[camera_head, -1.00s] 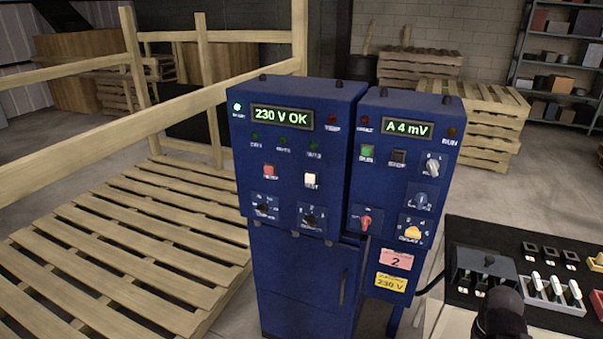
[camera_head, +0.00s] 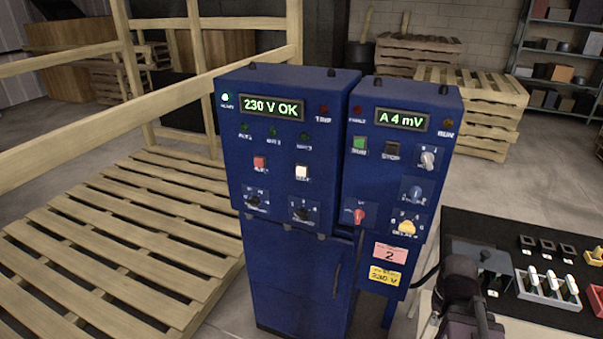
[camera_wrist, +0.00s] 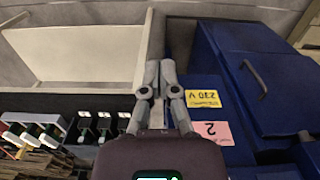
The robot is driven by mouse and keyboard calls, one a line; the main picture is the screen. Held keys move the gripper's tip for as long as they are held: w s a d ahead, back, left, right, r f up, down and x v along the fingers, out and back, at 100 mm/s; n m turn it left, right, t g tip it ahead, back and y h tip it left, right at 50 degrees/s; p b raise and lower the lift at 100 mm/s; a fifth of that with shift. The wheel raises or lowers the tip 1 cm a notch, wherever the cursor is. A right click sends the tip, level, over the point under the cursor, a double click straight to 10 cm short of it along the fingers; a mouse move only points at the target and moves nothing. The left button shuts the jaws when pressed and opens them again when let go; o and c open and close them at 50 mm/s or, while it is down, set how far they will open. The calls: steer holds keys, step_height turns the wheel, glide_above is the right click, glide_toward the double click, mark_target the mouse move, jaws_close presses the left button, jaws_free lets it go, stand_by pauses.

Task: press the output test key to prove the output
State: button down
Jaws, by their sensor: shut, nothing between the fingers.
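Two blue cabinets stand side by side in the head view. The left cabinet (camera_head: 290,200) has a lit display reading 230 V OK (camera_head: 271,107). Below it sit a red key (camera_head: 259,163) and a white key (camera_head: 302,172) with blurred labels, then two dark knobs. The right cabinet (camera_head: 400,165) reads A 4 mV and carries a green key (camera_head: 359,145), a dark STOP key (camera_head: 392,150) and several knobs. My gripper (camera_wrist: 160,68) is shut and empty in the wrist view, apart from the keys. My dark arm shows at the lower right of the head view.
A black-topped table (camera_head: 505,255) with a tray of switches (camera_head: 547,287) stands at the right. Wooden pallets (camera_head: 110,240) and rails lie at the left. The wrist view shows the cabinet's yellow 230 V label (camera_wrist: 202,98) upside down.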

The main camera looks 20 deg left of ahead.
mark_target(301, 172)
steer(key=w+a+r+n+t+h+p, duration=0.25)
steer(key=w+a+r+p, duration=0.4)
steer(key=a, duration=0.45)
steer(key=w+a+r+n+t+p, duration=0.1)
steer(key=a+r, duration=0.4)
steer(key=a, duration=0.6)
steer(key=w+a+r+n+t+p, duration=0.1)
steer(key=a+r+n+t+p, duration=0.2)
steer(key=a, duration=0.8)
steer(key=w+a+r+n+t+p, duration=0.2)
steer(key=a+r+p, duration=0.4)
steer(key=a, duration=0.5)
step_height(301, 172, up, 2)
steer(key=shift+a+r+n, duration=0.1)
steer(key=shift+a+n, duration=0.25)
steer(key=shift+w, duration=0.2)
steer(key=shift+w+d, duration=0.2)
steer(key=shift+w, duration=1.95)
steer(key=shift+w+d, duration=0.15)
steer(key=shift+w, duration=1.95)
